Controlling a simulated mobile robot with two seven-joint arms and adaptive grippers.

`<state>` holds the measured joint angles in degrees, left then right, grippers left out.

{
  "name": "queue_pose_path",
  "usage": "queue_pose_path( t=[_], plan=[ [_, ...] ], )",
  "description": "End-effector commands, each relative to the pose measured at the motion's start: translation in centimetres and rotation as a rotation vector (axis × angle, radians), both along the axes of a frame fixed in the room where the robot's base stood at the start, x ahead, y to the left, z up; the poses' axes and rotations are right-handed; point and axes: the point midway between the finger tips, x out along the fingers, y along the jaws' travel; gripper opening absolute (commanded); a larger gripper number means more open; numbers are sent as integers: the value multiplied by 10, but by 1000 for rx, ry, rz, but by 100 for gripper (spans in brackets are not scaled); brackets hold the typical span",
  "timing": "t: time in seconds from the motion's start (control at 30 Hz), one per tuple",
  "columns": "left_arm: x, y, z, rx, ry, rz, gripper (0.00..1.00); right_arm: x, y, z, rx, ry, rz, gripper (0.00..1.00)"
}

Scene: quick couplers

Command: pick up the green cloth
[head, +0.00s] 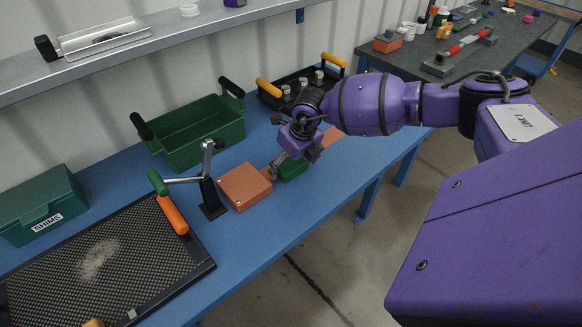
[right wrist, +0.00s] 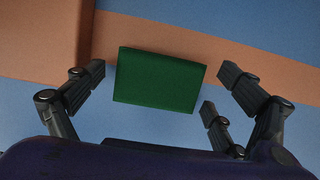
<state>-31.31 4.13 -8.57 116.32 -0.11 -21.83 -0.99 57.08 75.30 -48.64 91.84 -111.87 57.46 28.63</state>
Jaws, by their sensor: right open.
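The green cloth (head: 292,171) lies on the blue table as a small folded rectangle, just right of an orange box. In the right wrist view the green cloth (right wrist: 158,80) shows whole, between the fingers. My right gripper (head: 290,161) is above it in the head view, hiding part of it. In the right wrist view my right gripper (right wrist: 157,88) is open, with fingers on either side of the cloth and gaps to it. I cannot tell how high the fingertips are above the table. My left gripper is not in view.
The orange box (head: 244,187) stands close left of the cloth. An orange strip (right wrist: 210,45) runs along the cloth's far side. A black post with a bent lever (head: 210,190), a green crate (head: 200,137) and a dark tray (head: 268,98) are nearby. Table front right is clear.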

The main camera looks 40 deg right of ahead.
Motion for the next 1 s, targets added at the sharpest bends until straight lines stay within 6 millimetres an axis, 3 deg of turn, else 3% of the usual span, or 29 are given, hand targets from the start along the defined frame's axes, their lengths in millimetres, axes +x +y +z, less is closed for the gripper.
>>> queue_pose_path(
  t=[0.07, 0.4, 0.77, 1.0],
  plan=[
    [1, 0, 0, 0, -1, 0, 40, 0, 0, 0, 0, 0, 0, 94],
    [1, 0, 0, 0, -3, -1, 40, 0, 0, 0, 0, 1, 0, 49],
    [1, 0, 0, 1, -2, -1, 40, 0, 0, 5, 0, 0, 0, 49],
    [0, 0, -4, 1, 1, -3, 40, 0, 0, 34, 0, -2, 2, 49]
  ],
)
